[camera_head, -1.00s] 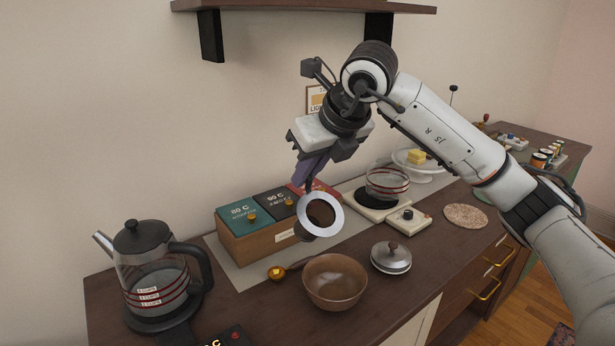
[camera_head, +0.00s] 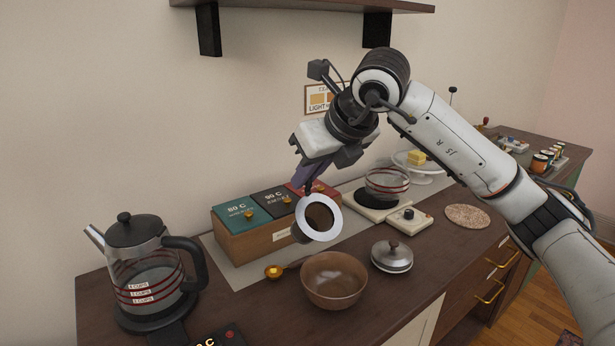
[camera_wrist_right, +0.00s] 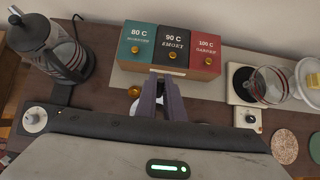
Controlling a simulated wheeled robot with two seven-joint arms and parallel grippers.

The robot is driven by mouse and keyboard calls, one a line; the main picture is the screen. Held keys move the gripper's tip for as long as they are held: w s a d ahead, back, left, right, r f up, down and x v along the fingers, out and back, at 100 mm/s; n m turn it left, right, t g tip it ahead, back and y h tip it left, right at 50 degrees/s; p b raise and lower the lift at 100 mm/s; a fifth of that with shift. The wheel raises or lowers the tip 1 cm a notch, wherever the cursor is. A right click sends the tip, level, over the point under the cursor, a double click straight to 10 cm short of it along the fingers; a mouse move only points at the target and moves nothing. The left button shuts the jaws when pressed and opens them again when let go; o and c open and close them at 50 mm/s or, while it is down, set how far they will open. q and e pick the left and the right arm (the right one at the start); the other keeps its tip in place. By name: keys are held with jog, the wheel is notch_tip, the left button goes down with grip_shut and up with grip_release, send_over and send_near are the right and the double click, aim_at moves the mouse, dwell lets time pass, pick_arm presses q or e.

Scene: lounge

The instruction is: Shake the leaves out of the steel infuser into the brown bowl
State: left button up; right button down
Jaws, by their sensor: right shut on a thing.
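The steel infuser (camera_head: 322,217) has a wide bright rim and a dark inside. It is tilted on its side in the air, its mouth facing the front right, above and just behind the brown bowl. My right gripper (camera_head: 309,186) is shut on the infuser at its upper side. In the right wrist view my gripper's fingers (camera_wrist_right: 160,100) are close together and hide most of the infuser. The brown bowl (camera_head: 335,281) stands upright on the counter and looks empty. No falling leaves can be made out. My left gripper is not in view.
A glass kettle (camera_head: 148,275) stands at the left. A box of tea drawers (camera_head: 262,238) is behind the infuser. A gold scoop (camera_head: 275,271) lies left of the bowl, a steel lid (camera_head: 392,256) right of it. A glass pot (camera_head: 387,184) stands farther back.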

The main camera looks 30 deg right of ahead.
aim_at(313, 204)
jog(key=shift+f+b, duration=0.45)
jog(key=shift+b, duration=0.05)
jog(key=shift+s+f+t+b, duration=0.15)
jog(key=shift+f+t+b, duration=0.2)
jog(key=shift+b, duration=0.2)
jog(key=shift+s+f+b, duration=0.1)
jog(key=shift+f+b, duration=0.35)
jog(key=shift+b, duration=0.25)
jog(key=shift+f+b, duration=0.35)
jog(key=shift+b, duration=0.2)
jog(key=shift+s+r+t+b, duration=0.25)
jog(key=shift+s+t+b, duration=0.15)
jog(key=shift+t+b, duration=0.45)
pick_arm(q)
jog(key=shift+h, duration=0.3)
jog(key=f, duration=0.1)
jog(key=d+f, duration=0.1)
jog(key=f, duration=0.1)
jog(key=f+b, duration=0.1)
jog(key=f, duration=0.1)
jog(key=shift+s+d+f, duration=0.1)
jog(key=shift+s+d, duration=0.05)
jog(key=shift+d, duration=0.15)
pick_arm(e)
jog(key=shift+s, duration=0.15)
pick_arm(q)
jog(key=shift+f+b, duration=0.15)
jog(key=shift+b, duration=0.15)
pick_arm(e)
jog(key=shift+s+r, duration=0.1)
